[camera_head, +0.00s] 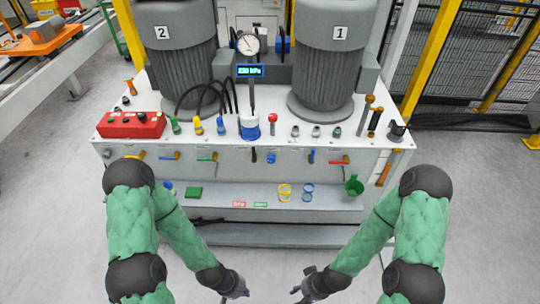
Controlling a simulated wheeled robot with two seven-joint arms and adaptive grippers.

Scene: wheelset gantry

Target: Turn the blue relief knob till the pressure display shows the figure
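The pressure display (250,71) is a small dark screen with pale lit figures, too small to read surely. It stands on a post between the two motors, below a round dial gauge (248,44). Several blue parts show on the bench: a white and blue cylinder (249,128) below the display, and a small blue part (271,158) on the front face. I cannot tell which is the relief knob. My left gripper (228,295) and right gripper (299,293) are low at the bottom edge, in front of the bench and apart from it. Their fingertips are small and partly cut off.
A red box (131,125) sits at the bench's left end. Small coloured fittings and levers line the front. The lower shelf (225,197) holds a green block (194,192), yellow rings (284,192) and a green cup (354,185). Grey motors (329,60) stand behind.

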